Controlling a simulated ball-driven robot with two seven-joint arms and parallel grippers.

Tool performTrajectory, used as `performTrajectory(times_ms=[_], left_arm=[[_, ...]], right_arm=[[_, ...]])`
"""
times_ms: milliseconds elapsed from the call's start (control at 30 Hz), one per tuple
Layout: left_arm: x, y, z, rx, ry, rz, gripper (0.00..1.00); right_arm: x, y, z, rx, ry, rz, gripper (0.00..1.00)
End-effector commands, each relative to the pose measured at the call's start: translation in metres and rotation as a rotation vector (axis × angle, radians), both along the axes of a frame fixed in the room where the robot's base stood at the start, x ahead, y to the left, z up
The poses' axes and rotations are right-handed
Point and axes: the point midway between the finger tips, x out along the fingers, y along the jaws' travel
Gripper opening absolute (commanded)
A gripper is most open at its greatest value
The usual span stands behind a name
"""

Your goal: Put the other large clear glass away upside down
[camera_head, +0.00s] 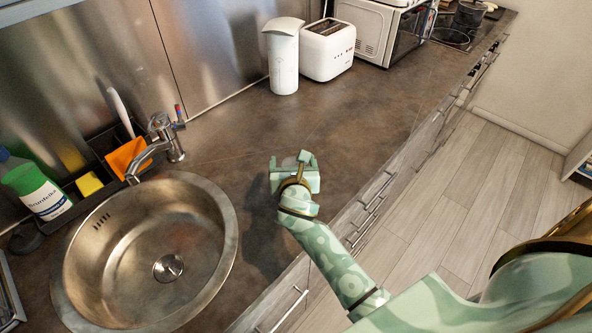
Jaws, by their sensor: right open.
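My right gripper (291,163) reaches in from the lower right and is over the brown countertop (235,130), between the sink and the counter's front edge. It is open, and I see nothing between its fingers. I cannot make out a large clear glass anywhere in the head view. The area just beyond and under the gripper is partly hidden by the hand. My left gripper is not in view.
A round metal sink (225,225) with a tap (164,140) is at the left. A white canister (283,62), a toaster (327,50) and a microwave (370,32) stand at the back. The middle counter is clear.

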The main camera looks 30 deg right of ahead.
Motion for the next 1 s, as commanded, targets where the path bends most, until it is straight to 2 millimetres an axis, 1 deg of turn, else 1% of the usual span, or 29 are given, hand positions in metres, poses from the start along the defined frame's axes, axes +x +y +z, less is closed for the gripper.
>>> performTrajectory(times_ms=[100,133,167,200,267,300,333,567,667,767,867,900,967,1000], left_arm=[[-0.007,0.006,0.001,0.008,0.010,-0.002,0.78],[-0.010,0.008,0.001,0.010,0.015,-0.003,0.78],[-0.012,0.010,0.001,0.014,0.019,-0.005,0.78],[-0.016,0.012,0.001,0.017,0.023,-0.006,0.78],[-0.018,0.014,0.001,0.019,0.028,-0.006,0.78],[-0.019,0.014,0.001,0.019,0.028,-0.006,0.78],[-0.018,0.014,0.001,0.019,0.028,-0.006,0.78],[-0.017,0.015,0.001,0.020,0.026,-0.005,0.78],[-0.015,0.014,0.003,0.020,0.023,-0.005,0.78],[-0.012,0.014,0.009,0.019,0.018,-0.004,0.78],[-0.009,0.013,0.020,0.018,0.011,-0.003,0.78],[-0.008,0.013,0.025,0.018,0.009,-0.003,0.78],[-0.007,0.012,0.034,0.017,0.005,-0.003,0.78],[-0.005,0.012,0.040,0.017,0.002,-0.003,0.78]], right_arm=[[0.000,0.000,0.001,0.000,0.000,0.000,0.79],[0.000,0.000,0.001,0.000,0.000,0.000,0.76],[0.000,0.000,0.001,0.000,0.000,0.000,0.68],[0.000,0.000,0.001,0.000,0.000,0.000,0.57],[0.000,0.000,0.001,0.000,0.000,0.000,0.40],[0.000,0.000,0.001,0.000,0.000,0.000,0.29],[0.000,0.000,0.001,-0.001,0.000,0.000,0.25],[0.000,-0.001,0.001,-0.001,0.001,-0.001,0.25],[0.000,-0.001,0.005,-0.001,0.000,0.000,0.25],[0.000,0.000,0.014,-0.002,-0.001,0.000,0.25],[0.000,-0.001,0.033,-0.001,-0.004,0.001,0.25],[0.000,-0.001,0.042,-0.003,-0.004,0.000,0.25],[-0.011,-0.006,0.053,-0.002,-0.004,-0.001,0.25],[-0.019,-0.009,0.063,-0.003,-0.003,-0.001,0.25]])
